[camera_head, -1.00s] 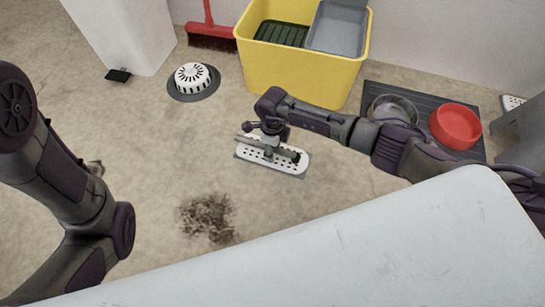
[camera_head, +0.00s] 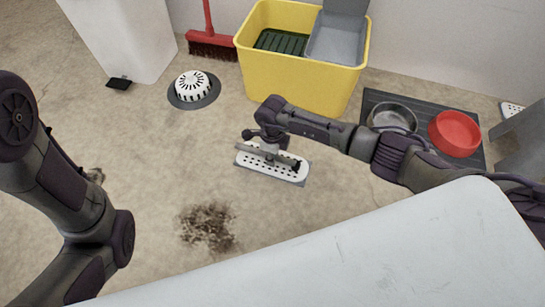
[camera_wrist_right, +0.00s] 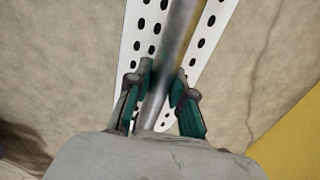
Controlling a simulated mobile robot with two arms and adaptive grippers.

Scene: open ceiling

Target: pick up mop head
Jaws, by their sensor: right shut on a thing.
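The mop head (camera_head: 285,173) is a white perforated plate with a grey pad edge and a metal tube along its top. It is at the middle of the head view, over the floor. I cannot tell whether it touches the floor. My right gripper (camera_head: 270,150) comes down over it from the right. In the right wrist view the green-padded fingers of the gripper (camera_wrist_right: 160,88) are closed on either side of the metal tube of the mop head (camera_wrist_right: 137,45). My left arm shows at the left, but its gripper is out of view.
A yellow bucket (camera_head: 295,84) stands behind the mop head. A red bowl (camera_head: 455,133) and a metal bowl (camera_head: 390,116) are on a dark mat at right. A round drain (camera_head: 193,90) and a red broom (camera_head: 210,42) are behind left. A dirt patch (camera_head: 207,228) lies in front.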

